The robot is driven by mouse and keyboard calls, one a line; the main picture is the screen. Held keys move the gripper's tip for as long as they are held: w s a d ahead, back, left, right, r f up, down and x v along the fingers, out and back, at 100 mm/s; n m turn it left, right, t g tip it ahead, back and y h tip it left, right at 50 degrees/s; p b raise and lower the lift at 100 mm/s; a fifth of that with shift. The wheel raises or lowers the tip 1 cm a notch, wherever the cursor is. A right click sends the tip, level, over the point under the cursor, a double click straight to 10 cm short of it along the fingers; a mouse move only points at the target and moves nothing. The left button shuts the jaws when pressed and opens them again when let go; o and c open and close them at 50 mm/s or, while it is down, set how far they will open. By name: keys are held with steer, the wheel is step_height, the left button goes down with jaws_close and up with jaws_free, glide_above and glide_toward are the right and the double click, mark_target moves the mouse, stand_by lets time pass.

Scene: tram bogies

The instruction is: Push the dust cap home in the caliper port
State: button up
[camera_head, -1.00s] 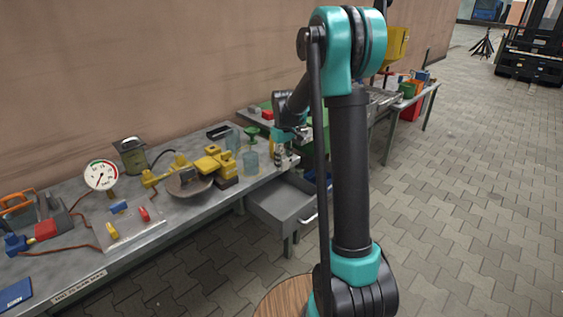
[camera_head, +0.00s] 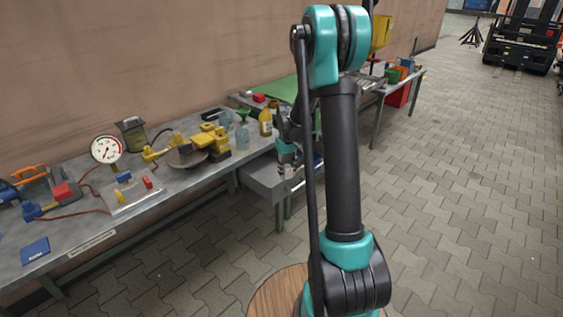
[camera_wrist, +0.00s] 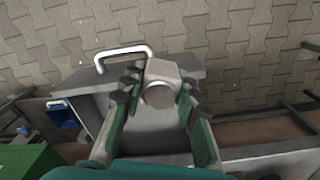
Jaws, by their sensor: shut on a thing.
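My gripper (camera_wrist: 157,92) is shut on a pale grey-beige piece (camera_wrist: 160,72) with a blocky body and a round end, held between both dark fingertips. I cannot tell whether this piece is the dust cap. In the head view my gripper (camera_head: 287,167) is low beside the bench's right end, over the open drawer, partly hidden by my arm. A yellow caliper-like assembly (camera_head: 209,138) sits by a dark round disc (camera_head: 182,160) on the bench, left of my gripper and apart from it. Its port cannot be made out.
The grey drawer (camera_head: 264,183) stands open; its handle (camera_wrist: 125,53) shows near the held piece. A yellow bottle (camera_head: 265,123) and a clear jar (camera_head: 242,138) stand near the bench's right end. A pressure gauge (camera_head: 106,150) is at left.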

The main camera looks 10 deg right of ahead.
steer(key=s+d+f+m, duration=0.3)
steer(key=f, duration=0.3)
steer(key=shift+d, duration=0.1)
